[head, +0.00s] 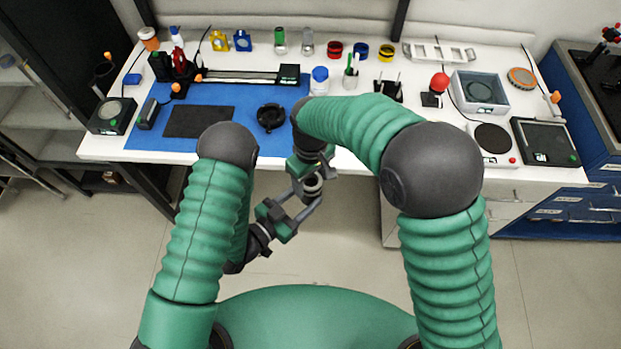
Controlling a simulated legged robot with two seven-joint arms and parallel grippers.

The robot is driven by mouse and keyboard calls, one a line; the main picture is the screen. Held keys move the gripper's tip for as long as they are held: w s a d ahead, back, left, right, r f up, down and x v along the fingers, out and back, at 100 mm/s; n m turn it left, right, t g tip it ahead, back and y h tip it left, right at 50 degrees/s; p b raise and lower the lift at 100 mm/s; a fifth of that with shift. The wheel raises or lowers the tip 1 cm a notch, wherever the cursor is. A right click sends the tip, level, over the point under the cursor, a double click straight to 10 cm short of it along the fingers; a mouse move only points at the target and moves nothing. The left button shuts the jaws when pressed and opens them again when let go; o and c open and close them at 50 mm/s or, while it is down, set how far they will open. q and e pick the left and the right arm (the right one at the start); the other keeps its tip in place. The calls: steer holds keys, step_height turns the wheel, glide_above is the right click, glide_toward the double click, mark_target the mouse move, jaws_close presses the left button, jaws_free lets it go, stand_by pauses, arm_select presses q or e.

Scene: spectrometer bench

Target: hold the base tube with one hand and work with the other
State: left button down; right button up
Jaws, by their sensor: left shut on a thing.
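My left gripper (306,194) reaches up and right from the lower middle of the head view, in front of the bench edge. It is shut on a small dark and grey round piece (313,184), which seems to be the base tube. My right gripper (309,165) comes down from above, close over that piece. The two grippers and the piece overlap, so I cannot tell whether the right fingers touch it or are open or shut. Most of the tube is hidden by the fingers.
A blue mat (215,94) carries a dark pad (199,122), a black ring-shaped holder (270,117) and a rail device (240,77). Jars and small tools line the back. A grey tray (480,92) and a flat black device (545,142) stand at right. Open floor lies before the bench.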

steer(key=shift+o, duration=1.3)
steer(key=shift+r, duration=0.1)
step_height(320, 180, up, 12)
steer(key=s+d+f+m+t, duration=0.1)
steer(key=s+d+f+m, duration=0.2)
steer(key=d, duration=0.4)
steer(key=s+d+f+m, duration=0.3)
steer(key=s+d, duration=0.1)
steer(key=d, duration=0.4)
steer(key=s+d+f+m+t, duration=0.1)
steer(key=s+d+f+m, duration=0.2)
steer(key=d, duration=0.4)
steer(key=shift+s+d+t, duration=0.25)
steer(key=shift+s+t, duration=0.05)
steer(key=shift+s, duration=0.55)
